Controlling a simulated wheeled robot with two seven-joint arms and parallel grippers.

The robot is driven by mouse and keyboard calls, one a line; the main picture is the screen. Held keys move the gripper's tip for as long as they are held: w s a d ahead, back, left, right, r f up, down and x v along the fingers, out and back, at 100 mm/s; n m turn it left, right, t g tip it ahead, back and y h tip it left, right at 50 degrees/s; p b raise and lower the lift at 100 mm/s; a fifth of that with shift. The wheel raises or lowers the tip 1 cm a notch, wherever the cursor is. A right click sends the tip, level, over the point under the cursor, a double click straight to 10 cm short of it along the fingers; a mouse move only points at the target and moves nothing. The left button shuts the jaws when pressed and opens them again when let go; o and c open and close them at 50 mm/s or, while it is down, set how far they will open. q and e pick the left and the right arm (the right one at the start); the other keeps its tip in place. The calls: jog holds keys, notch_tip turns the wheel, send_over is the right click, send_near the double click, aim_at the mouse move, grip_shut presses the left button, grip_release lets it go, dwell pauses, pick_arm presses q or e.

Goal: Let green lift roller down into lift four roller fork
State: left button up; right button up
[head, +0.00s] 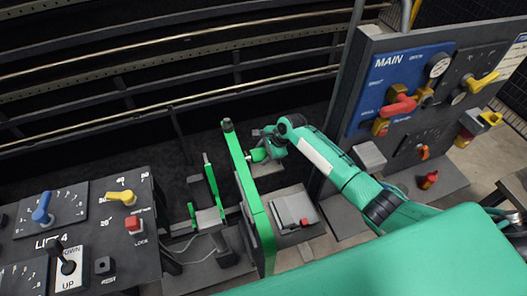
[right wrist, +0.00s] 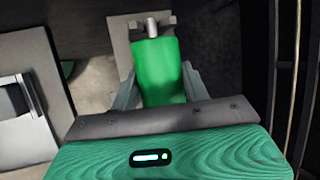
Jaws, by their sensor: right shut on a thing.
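The green lift roller (right wrist: 157,72) is a green cylinder with a metal pin at its far end, in the right wrist view. My right gripper (right wrist: 158,88) is shut around its sides. The far pin lies at the grey roller fork (right wrist: 125,40), between two small upright prongs; I cannot tell whether it rests in them. The roller's near end is hidden by my gripper. In the head view my right gripper (head: 268,148) is just right of a tall green post, and the roller (head: 257,155) shows as a small green patch. My left gripper is not in view.
The tall green post (head: 249,195) stands close left of my right gripper. A control panel marked LIFT 4 (head: 80,225) is at left, and the MAIN panel (head: 400,95) at right. A grey box (head: 296,210) sits below the gripper. Dark rails run behind.

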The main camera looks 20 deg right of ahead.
jog(key=o, duration=1.2)
jog(key=b+v, duration=0.3)
jog(key=v, duration=1.1)
jog(key=shift+f, duration=0.1)
